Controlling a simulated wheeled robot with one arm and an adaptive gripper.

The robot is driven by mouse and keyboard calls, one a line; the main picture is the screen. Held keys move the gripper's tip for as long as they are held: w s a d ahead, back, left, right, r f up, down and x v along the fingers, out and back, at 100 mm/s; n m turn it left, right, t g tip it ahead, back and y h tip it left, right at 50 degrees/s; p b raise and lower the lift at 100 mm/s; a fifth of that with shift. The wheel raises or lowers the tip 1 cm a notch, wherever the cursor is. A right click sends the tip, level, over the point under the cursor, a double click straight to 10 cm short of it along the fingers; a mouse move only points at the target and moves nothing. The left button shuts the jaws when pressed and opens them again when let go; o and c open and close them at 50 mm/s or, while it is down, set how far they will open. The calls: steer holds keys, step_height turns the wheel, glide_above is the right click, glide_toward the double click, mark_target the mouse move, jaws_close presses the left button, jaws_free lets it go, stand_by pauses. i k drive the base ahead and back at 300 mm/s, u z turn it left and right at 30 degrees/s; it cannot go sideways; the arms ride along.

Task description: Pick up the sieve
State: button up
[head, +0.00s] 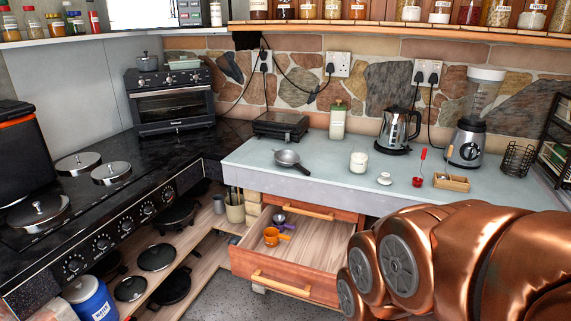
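A small grey round-bowled utensil with a short handle, which looks like the sieve (287,157), lies on the pale countertop (325,172) near its front edge. Its handle points toward the lower right, and its mesh is too small to make out. Nothing touches it from above. My copper-coloured arm fills the lower right of the head view, but my gripper is out of the picture, so whether it is open cannot be seen.
An open wooden drawer (318,258) juts out below the counter, holding an orange cup (272,236) and a purple-handled utensil. A black grill (281,126), a white jar (359,161), a kettle (398,130) and a blender (472,130) stand on the counter. The stove (95,205) is at left.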

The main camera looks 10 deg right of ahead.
mark_target(287, 158)
steer(key=u, duration=0.45)
steer(key=i, duration=1.35)
steer(key=z, duration=0.25)
